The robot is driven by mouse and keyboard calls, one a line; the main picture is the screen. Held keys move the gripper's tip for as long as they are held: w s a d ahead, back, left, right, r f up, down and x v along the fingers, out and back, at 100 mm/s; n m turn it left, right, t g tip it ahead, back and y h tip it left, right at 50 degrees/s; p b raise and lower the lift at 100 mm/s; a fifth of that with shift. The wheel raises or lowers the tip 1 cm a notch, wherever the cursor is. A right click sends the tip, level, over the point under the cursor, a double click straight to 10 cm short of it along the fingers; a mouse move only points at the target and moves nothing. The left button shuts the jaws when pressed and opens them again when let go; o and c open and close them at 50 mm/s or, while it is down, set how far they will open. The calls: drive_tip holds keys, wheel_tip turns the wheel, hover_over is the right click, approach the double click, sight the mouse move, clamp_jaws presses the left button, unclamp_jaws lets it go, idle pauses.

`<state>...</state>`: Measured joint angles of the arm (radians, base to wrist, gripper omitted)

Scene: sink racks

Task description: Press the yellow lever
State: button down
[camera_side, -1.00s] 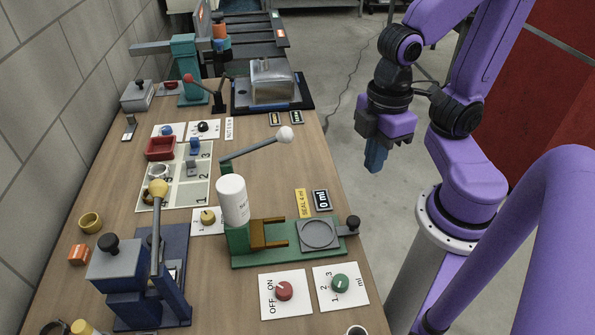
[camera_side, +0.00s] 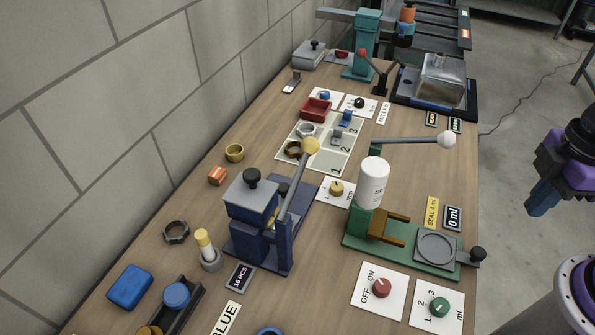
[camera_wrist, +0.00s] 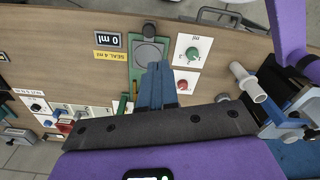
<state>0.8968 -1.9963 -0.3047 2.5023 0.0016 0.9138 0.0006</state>
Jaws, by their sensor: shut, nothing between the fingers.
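The yellow lever is a grey rod with a yellow ball knob (camera_side: 310,146), rising tilted from the dark blue press (camera_side: 262,226) in the side view. Its knob stands up near the grid mat. My gripper (camera_side: 538,204) hangs beyond the table's right edge, well away from the lever, with its blue fingers pointing down. In the wrist view, the blue fingers (camera_wrist: 158,88) are together and empty, pointing toward the green-based station. I cannot make out the yellow knob in the wrist view.
A green station with a white bottle (camera_side: 372,184) and a white-knobbed lever (camera_side: 447,140) stands between my gripper and the blue press. Red (camera_side: 381,288) and green (camera_side: 439,307) dials sit in front. A yellow-topped post (camera_side: 204,243) stands beside the press. A wall borders the table's left side.

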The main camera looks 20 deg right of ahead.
drive_tip(key=shift+a, duration=0.1)
wheel_tip(320, 180, up, 17)
drive_tip(key=m+t+y, duration=0.1)
drive_tip(key=m+t, duration=0.1)
drive_tip(key=m, duration=0.2)
hover_over(308, 141)
drive_tip(key=s+d, duration=0.1)
drive_tip(key=s, duration=0.2)
drive_tip(key=shift+s+d+f, duration=0.15)
drive_tip(key=x, duration=1.2)
drive_tip(key=shift+d+f, duration=0.25)
drive_tip(key=shift+f, duration=0.75)
drive_tip(key=shift+d, duration=0.1)
